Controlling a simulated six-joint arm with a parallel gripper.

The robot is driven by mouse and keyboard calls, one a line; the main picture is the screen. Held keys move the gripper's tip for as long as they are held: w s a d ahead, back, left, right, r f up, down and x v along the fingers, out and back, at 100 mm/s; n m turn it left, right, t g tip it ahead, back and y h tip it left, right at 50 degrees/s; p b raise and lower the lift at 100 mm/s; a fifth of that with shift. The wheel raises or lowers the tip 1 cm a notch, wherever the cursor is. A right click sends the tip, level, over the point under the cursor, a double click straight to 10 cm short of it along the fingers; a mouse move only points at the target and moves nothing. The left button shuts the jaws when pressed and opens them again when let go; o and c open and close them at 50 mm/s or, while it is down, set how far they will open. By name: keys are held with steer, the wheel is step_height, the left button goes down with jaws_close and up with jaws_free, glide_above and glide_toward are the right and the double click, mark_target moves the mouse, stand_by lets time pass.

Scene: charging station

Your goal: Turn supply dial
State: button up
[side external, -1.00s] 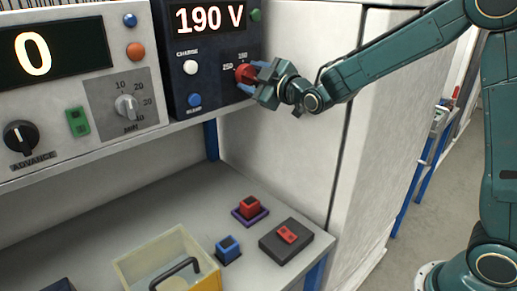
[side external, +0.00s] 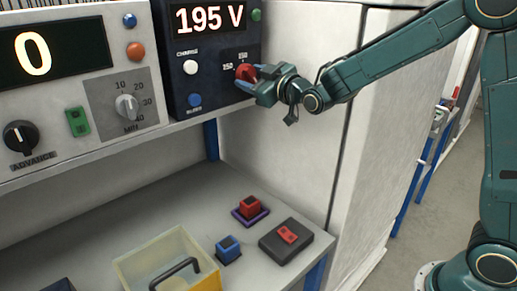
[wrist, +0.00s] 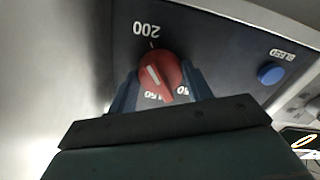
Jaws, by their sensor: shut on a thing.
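The supply dial (side external: 245,73) is a red knob on the dark blue panel, below a display (side external: 209,17) that reads 195 V. My gripper (side external: 254,80) is at the panel with its fingers shut on the dial. In the wrist view the red dial (wrist: 160,74) sits between my two blue fingers, with a white pointer line on its face. The label 200 shows upside down above it there, and other scale labels are partly hidden by the dial and fingers.
A white charge button (side external: 190,67) and a blue bleed button (side external: 194,100) are left of the dial; the bleed button also shows in the wrist view (wrist: 271,73). Below, the bench holds a clear bin (side external: 150,260), red and blue blocks and a dark box (side external: 298,250).

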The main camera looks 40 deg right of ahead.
steer(key=shift+m, duration=0.8)
steer(key=o, duration=1)
steer(key=shift+c, duration=0.2)
steer(key=shift+s, duration=0.1)
steer(key=s, duration=1.3)
steer(key=shift+s, duration=0.35)
